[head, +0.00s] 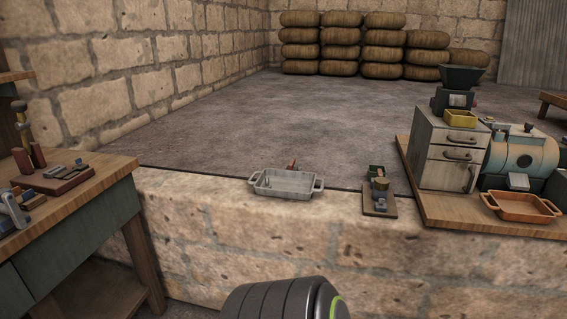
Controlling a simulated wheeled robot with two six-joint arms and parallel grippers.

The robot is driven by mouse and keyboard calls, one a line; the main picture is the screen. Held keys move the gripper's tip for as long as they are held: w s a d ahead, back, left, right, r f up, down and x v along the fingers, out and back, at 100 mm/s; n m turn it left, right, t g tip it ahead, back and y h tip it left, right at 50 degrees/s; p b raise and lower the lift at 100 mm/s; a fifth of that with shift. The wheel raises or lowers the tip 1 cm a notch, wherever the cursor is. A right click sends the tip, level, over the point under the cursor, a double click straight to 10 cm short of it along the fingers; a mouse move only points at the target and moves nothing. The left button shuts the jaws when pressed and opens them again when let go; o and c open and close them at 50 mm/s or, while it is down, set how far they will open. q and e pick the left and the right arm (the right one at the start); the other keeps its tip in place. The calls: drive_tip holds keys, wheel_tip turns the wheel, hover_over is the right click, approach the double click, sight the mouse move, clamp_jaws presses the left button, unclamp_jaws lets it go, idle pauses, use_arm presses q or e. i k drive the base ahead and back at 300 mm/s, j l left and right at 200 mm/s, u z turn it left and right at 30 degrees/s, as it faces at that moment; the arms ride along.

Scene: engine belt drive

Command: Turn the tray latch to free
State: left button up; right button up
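A grey metal tray (284,186) with a handle at each end sits on the stone ledge (230,215) in the middle of the head view. A small reddish-brown piece (291,165) stands up just behind the tray's back rim. It may be the latch, but it is too small and partly hidden to tell its position. A small wooden board (379,208) with metal and green parts lies to the right of the tray. Neither of my grippers is in view. A dark rounded part with a green stripe at the bottom is mine.
A wooden workbench (100,168) with tools stands at the left. At the right, a wooden platform (450,218) holds a grey drawer cabinet (432,150), a blue boiler-like machine (515,155) and an orange tray (522,207). Sacks (340,52) are stacked far back; the floor before them is clear.

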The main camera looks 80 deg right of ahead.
sight(292, 165)
drive_tip(key=z, duration=2.75)
drive_tip(key=i+z, duration=0.25)
drive_tip(key=i, duration=0.6)
